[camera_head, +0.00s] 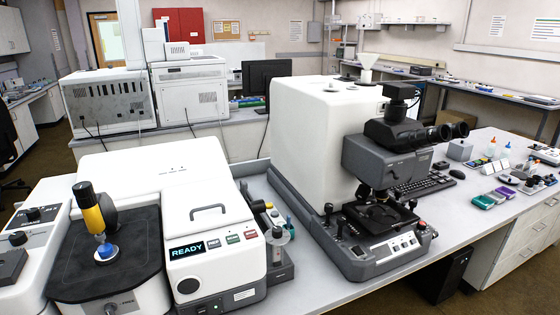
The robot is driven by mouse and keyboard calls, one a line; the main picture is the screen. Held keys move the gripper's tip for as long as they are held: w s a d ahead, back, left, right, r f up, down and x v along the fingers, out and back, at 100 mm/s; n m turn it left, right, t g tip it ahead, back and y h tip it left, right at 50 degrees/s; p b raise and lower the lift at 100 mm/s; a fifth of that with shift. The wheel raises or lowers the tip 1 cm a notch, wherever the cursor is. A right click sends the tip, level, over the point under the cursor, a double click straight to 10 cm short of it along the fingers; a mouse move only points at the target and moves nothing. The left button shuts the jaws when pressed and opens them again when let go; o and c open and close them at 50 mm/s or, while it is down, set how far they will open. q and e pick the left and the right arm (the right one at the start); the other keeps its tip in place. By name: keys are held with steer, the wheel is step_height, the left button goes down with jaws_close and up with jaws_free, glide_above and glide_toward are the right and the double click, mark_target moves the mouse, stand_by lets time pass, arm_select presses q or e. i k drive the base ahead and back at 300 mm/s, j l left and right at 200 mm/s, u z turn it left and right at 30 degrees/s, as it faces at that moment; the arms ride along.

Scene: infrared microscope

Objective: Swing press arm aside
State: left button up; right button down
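The press arm (91,212) is a yellow and black part at the left, on the dark sample deck (135,255) of a white spectrometer (160,165). It has a dark knob on top and slants over the deck. Its lower tip is above a blue round spot (106,251) on the deck; I cannot tell whether it touches. Part of its black mount behind is hidden. Neither of my grippers shows in this view.
A panel with a lit READY display (187,251) adjoins the deck on the right. A bottle stand (279,255) is beside it. A large infrared microscope (340,150) stands in the middle. Another white unit (30,235) with knobs is close on the left.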

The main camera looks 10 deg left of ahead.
mark_target(104, 216)
steer(key=u, duration=1.35)
